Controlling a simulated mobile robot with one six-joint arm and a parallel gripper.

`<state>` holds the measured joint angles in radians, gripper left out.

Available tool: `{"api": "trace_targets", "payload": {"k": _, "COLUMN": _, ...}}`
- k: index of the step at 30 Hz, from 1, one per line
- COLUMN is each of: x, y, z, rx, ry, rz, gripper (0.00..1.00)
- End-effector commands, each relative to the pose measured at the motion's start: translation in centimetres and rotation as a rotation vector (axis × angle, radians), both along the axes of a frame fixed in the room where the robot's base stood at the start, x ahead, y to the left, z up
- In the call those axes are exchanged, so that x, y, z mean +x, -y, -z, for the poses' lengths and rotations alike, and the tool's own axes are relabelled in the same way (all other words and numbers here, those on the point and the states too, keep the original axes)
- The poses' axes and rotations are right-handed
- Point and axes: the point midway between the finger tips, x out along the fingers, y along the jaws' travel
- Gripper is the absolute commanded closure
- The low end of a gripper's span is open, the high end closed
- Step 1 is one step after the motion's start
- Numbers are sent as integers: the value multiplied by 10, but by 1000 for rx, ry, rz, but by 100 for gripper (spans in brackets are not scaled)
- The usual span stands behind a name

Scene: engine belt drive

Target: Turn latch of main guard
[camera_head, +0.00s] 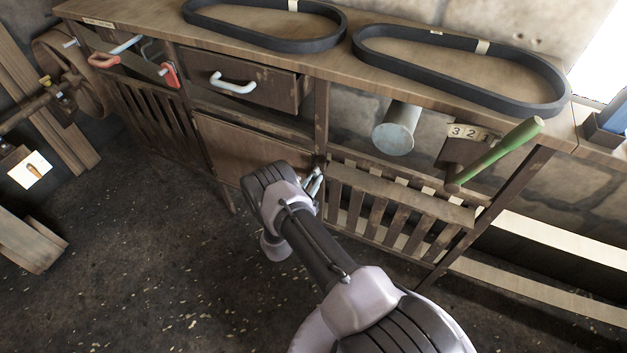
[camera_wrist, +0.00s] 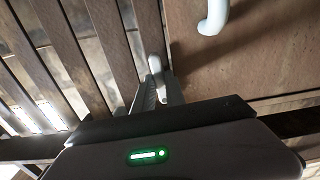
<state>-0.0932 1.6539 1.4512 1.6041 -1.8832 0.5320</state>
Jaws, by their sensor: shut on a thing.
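My gripper (camera_head: 316,181) is at the front of the bench, at the post between a plain wooden panel (camera_head: 233,148) and a slatted panel (camera_head: 386,213). In the wrist view, my gripper's fingers (camera_wrist: 159,92) are closed on a small pale latch (camera_wrist: 155,64), whose end stands out past them. The latch sits at the edge where the slats (camera_wrist: 81,48) meet the plain panel (camera_wrist: 245,58). The plain panel carries a white handle (camera_wrist: 213,17). In the head view my arm hides the latch. Which panel is the main guard I cannot tell for sure.
A drawer (camera_head: 248,78) with a white handle is above the plain panel. A green lever (camera_head: 500,152) and a grey cylinder (camera_head: 397,128) stick out at the right. Two black belts (camera_head: 462,68) lie on the bench top. The floor in front is clear.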

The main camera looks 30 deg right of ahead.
Motion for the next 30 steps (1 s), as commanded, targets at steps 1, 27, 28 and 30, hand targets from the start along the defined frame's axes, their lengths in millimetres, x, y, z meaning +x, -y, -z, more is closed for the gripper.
{"api": "trace_targets", "payload": {"k": 1, "x": 0, "y": 0, "z": 0, "rx": 7, "ry": 9, "rz": -1, "gripper": 100}}
{"api": "trace_targets", "payload": {"k": 27, "x": 0, "y": 0, "z": 0, "rx": 34, "ry": 43, "rz": 0, "gripper": 63}}
{"api": "trace_targets", "payload": {"k": 28, "x": 0, "y": 0, "z": 0, "rx": 34, "ry": 43, "rz": 0, "gripper": 63}}
{"api": "trace_targets", "payload": {"k": 30, "x": 0, "y": 0, "z": 0, "rx": 34, "ry": 43, "rz": 0, "gripper": 63}}
